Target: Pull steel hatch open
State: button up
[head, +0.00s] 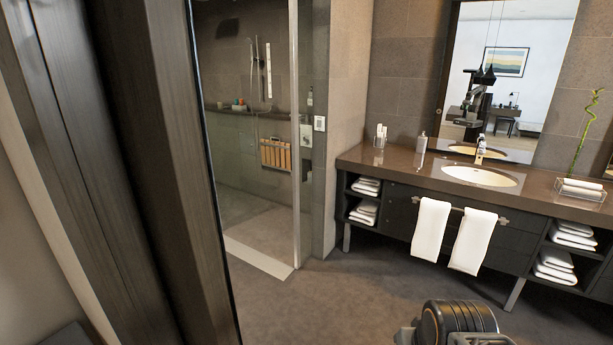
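I cannot make out a steel hatch for certain in the head view. The upright metal-edged glass panel (296,200) stands at the shower opening, left of centre. A small steel plate (306,135) shows beside it at about mid-height; I cannot tell what it belongs to. A part of my own arm (458,322), black with an orange ring, shows at the bottom edge. My gripper's fingers are not directly in view.
A dark door frame (165,150) fills the left side close by. The vanity counter (400,163) with a sink (480,175) and hanging white towels (430,230) stands at the right. The floor (330,300) between is clear. The mirror (510,60) reflects the room.

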aim_at(247, 144)
jog(key=u, duration=0.25)
jog(key=i, duration=1.55)
jog(key=u, duration=0.9)
jog(key=i, duration=2.9)
jog(key=z, duration=0.4)
jog(key=i, duration=1.45)
jog(key=z, duration=0.5)
jog(key=i, duration=2.35)
jog(key=u, duration=1.85)
